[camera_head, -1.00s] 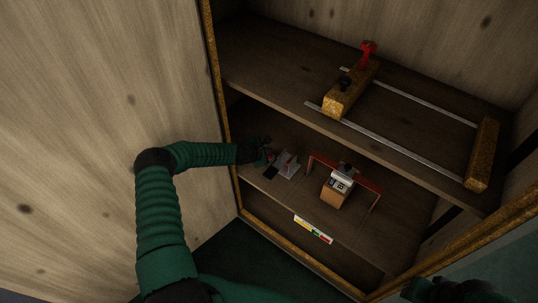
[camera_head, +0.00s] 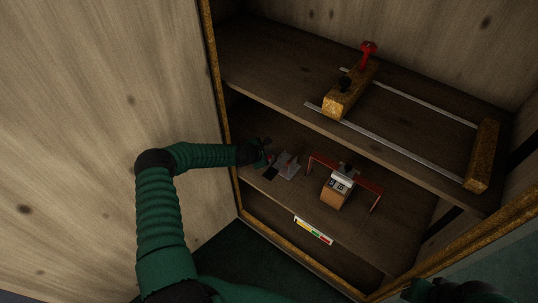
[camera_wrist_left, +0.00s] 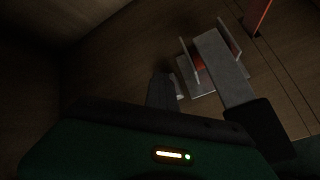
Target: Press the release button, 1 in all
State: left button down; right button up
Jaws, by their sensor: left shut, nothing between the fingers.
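A grey bracket (camera_head: 288,164) with a flat grey bar and a black end pad (camera_head: 271,172) stands on the lower shelf. In the left wrist view the grey bar (camera_wrist_left: 222,70) lies between two upright plates, with a red part (camera_wrist_left: 197,62) partly hidden under it. I cannot tell for sure which part is the release button. My left gripper (camera_head: 266,153) is beside the bracket, on its left; its fingers (camera_wrist_left: 162,90) are shut and empty, near the bracket in the wrist view. Whether they touch it is unclear. My right arm shows only as a dark piece at the lower right edge.
On the upper shelf are metal rails (camera_head: 390,138), wooden blocks (camera_head: 483,155) and a red knob (camera_head: 368,47). The cabinet's left wall (camera_head: 215,100) is close to my left arm.

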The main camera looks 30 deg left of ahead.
pick_arm(q)
jog(key=shift+r+p, duration=0.45)
jog(key=shift+r, duration=0.3)
notch_tip(320, 180, up, 5)
jog(key=p, duration=0.4)
dwell(0.4)
